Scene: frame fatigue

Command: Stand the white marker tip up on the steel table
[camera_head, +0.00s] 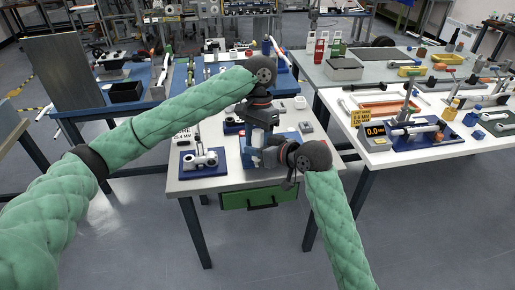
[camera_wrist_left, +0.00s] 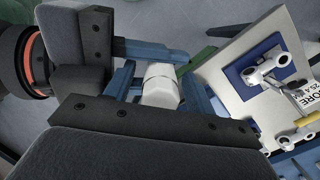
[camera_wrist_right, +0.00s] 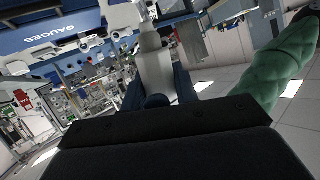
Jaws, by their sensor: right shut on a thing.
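The white marker (camera_wrist_right: 157,68) sits between the fingers of my right gripper (camera_wrist_right: 158,92), which is shut on it. In the left wrist view the marker (camera_wrist_left: 160,88) shows as a short white cylinder between the blue fingers of my left gripper (camera_wrist_left: 157,85). The left fingers look apart, with gaps beside the marker. In the head view both grippers meet above the front of the steel table (camera_head: 230,183); the left one (camera_head: 258,140) comes from above, the right one (camera_head: 268,157) from the right. They hide most of the marker there, and its tip cannot be made out.
A blue plate with a metal fixture (camera_head: 200,161) stands on the table's left. A blue block (camera_head: 247,152) is close behind the grippers. Small parts lie farther back, and a green drawer (camera_head: 258,196) is below the front edge. A gauge table (camera_head: 425,150) stands to the right.

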